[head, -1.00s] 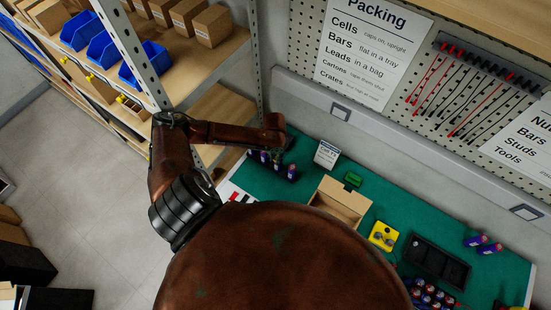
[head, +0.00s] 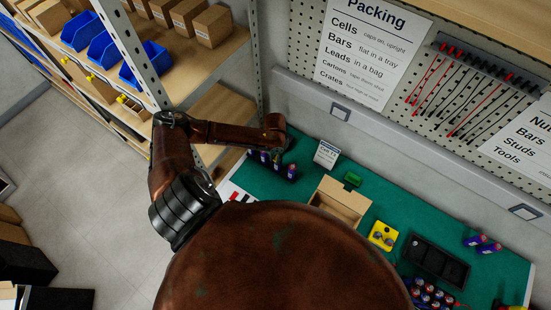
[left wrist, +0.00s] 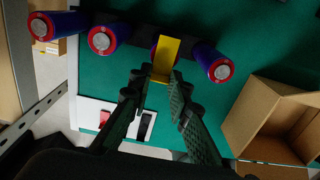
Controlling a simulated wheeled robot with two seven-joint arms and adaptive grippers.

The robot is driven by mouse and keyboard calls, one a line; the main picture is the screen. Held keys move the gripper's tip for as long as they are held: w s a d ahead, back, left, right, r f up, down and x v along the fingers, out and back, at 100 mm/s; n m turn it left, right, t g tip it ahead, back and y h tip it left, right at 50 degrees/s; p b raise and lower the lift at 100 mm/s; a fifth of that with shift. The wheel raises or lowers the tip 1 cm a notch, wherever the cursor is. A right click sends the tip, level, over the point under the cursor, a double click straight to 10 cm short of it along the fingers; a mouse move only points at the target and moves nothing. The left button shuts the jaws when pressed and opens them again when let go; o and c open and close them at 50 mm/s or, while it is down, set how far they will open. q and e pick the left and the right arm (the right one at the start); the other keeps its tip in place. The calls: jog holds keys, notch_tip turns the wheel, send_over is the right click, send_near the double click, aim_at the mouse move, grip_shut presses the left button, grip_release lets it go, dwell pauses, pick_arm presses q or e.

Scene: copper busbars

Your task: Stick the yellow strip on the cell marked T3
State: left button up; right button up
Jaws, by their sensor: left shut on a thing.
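My left gripper (left wrist: 160,84) is shut on the yellow strip (left wrist: 166,54), which stands out past the fingertips in the left wrist view. The strip overlaps one blue-purple cell in a row and hides most of it; I cannot tell whether they touch. Other cells with pale round ends stand in the same dark holder (left wrist: 136,32): two at left (left wrist: 45,26) (left wrist: 103,39) and one at right (left wrist: 214,63). No T3 mark is readable. In the head view the left gripper (head: 281,152) is over this row of cells (head: 291,172). My right gripper is not in view.
An open cardboard box (head: 341,200) stands right of the row, with a small card (head: 326,153) behind it. A green block (head: 352,179), a yellow block (head: 383,236) and a black tray (head: 437,260) lie on the green mat (head: 405,215). A shelf post (head: 131,52) stands at left.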

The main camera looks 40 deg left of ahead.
pick_arm(q)
jog(key=shift+s, duration=0.1)
dwell(0.3)
jog(key=o, duration=0.7)
